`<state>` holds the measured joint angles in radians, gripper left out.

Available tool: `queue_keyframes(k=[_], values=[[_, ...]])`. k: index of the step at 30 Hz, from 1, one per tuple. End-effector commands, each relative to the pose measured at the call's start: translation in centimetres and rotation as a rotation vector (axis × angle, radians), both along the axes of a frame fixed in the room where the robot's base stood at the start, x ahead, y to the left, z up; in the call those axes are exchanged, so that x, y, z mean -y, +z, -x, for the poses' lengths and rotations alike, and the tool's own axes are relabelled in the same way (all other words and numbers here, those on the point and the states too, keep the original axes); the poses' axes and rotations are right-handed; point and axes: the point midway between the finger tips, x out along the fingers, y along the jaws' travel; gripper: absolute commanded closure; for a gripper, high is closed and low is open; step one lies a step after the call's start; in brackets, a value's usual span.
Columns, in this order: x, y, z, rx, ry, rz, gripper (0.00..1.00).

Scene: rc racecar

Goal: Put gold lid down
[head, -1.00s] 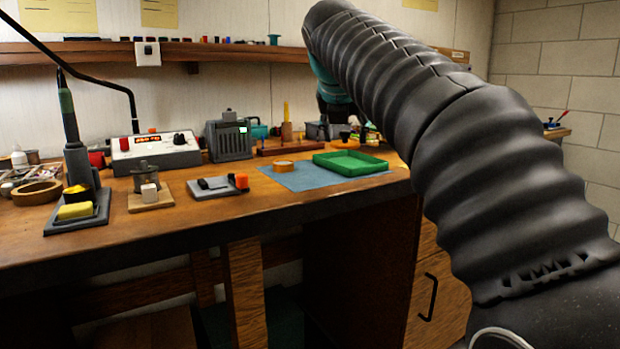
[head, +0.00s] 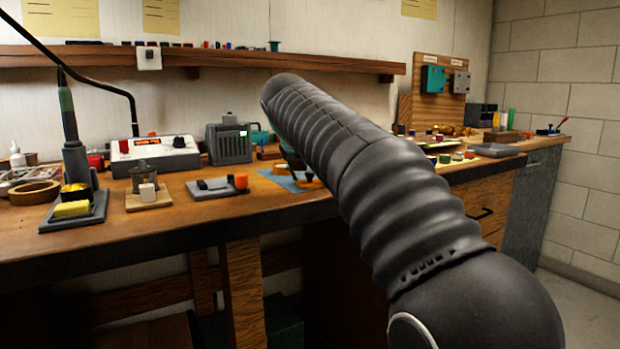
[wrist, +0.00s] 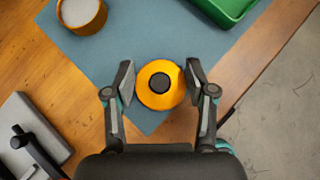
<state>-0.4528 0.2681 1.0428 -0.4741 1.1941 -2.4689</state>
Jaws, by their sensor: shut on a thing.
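The gold lid (wrist: 146,96), round with a black knob (wrist: 159,83), is between the two fingers of my gripper (wrist: 160,81) in the wrist view. The gripper is shut on it. The lid is over the near corner of the blue mat (wrist: 130,45), close to the bench's front edge. Whether it touches the mat cannot be told. In the head view my arm covers most of the gripper. A small orange-gold shape (head: 310,183), likely the lid, shows at the arm's edge above the mat.
A grey stand (wrist: 28,130) lies to the left. The bench edge and floor (wrist: 285,110) are at the right. Bare wood (wrist: 60,75) shows left of the mat.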

Motion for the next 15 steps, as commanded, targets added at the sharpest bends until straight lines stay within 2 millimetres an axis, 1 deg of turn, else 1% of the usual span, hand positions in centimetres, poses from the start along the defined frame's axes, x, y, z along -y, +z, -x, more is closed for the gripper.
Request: queue_keyframes(k=[10,11,12,13,14,15], values=[[0.02,-0.27,0.0,0.0,0.0,0.0,0.62],[0.02,-0.25,0.0,0.0,0.0,0.0,0.4],[0.02,-0.23,0.0,0.0,0.0,0.0,0.3],[0.02,-0.23,0.0,0.0,0.0,0.0,0.22],[0.02,-0.23,-0.01,0.0,0.0,0.0,0.19],[0.01,-0.23,-0.01,0.0,0.0,0.0,0.19]])
